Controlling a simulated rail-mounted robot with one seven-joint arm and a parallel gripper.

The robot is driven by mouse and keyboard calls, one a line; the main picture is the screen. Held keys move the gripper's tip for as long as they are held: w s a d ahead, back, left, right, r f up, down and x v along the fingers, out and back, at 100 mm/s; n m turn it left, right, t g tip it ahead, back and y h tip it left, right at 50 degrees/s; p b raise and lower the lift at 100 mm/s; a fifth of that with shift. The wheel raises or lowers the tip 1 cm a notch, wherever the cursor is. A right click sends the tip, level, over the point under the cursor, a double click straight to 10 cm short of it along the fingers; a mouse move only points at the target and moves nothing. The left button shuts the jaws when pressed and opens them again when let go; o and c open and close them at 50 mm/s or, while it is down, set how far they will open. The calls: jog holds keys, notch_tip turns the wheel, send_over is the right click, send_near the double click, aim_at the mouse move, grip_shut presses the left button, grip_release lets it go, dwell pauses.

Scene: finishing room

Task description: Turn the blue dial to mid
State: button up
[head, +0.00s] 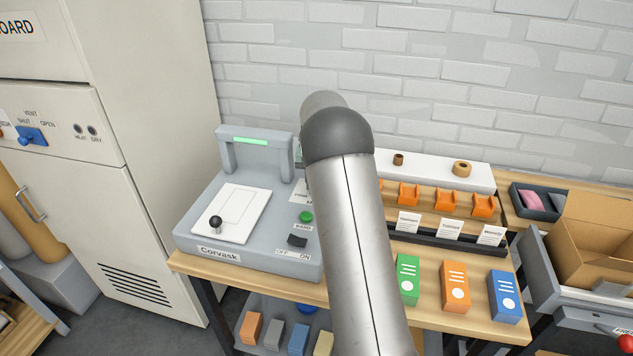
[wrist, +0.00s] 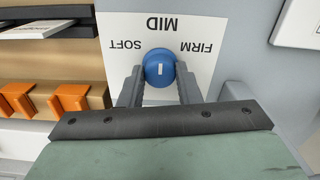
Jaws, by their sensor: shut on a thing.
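The blue dial (wrist: 160,68) sits on a white label plate (wrist: 205,75) marked SOFT, MID and FIRM, which reads upside down in the wrist view. The short white line on the dial stands upright in the picture, in line with the word MID. My gripper (wrist: 158,85) is shut on the dial, one finger on each side. In the head view my arm hides the dial and the gripper; only a sliver of the label plate (head: 301,192) shows beside it.
The grey Corvask machine (head: 265,185) has a black-knobbed lever, a green button and a black OFF/ON switch near the arm. Orange holders (head: 446,200) and green, orange and blue boxes (head: 455,286) stand on the bench to the right. A brick wall is behind.

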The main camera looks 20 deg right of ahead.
jog(key=o, duration=1)
jog(key=shift+r, duration=8.8)
jog(key=shift+s+a, duration=0.1)
